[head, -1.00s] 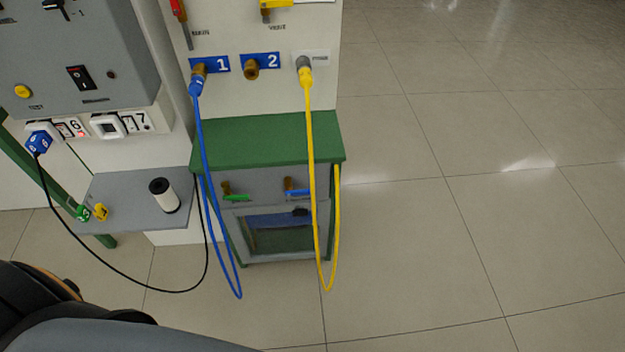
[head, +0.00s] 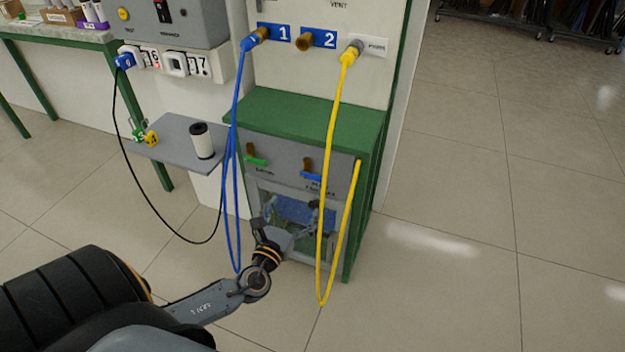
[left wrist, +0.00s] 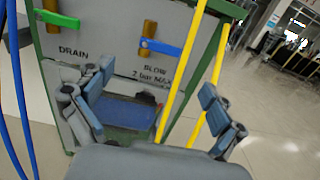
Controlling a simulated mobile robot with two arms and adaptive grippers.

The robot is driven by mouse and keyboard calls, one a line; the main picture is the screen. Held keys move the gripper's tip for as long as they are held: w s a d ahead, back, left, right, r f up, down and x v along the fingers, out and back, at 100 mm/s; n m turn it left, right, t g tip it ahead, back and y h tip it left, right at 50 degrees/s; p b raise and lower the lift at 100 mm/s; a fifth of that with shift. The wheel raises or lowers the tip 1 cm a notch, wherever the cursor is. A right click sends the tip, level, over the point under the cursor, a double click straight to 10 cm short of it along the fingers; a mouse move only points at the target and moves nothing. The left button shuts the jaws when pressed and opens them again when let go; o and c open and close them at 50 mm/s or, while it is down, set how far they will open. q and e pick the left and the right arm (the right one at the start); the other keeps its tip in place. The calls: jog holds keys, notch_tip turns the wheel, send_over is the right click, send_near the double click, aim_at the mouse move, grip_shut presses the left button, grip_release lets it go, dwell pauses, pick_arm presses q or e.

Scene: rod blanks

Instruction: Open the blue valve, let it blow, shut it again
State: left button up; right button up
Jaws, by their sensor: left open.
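The blue valve (head: 311,174) is on the grey front panel of the green-framed cabinet, a brass body with a blue lever lying about crosswise. In the left wrist view the blue lever (left wrist: 162,47) points right from the brass body, above the label "BLOW 2 bar MAX". My left gripper (left wrist: 156,84) is open and empty, with its fingers spread below the lever and apart from it. In the head view my left gripper (head: 302,228) is low in front of the cabinet window, partly hard to make out. My right gripper is not in view.
A green-handled valve (left wrist: 56,19), labelled "DRAIN", is left of the blue one. A yellow hose (head: 327,180) hangs just right of the blue lever, close to my gripper. A blue hose (head: 236,140) hangs at left. A grey shelf (head: 172,150) holds a white cylinder. Floor at right is clear.

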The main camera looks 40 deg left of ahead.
aim_at(312, 178)
pick_arm(q)
jog(key=x, duration=1.1)
jog(key=shift+w+b, duration=0.1)
jog(key=shift+b, duration=0.2)
jog(key=shift+w+a, duration=0.1)
jog(key=shift+w, duration=0.35)
jog(key=c, duration=1.2)
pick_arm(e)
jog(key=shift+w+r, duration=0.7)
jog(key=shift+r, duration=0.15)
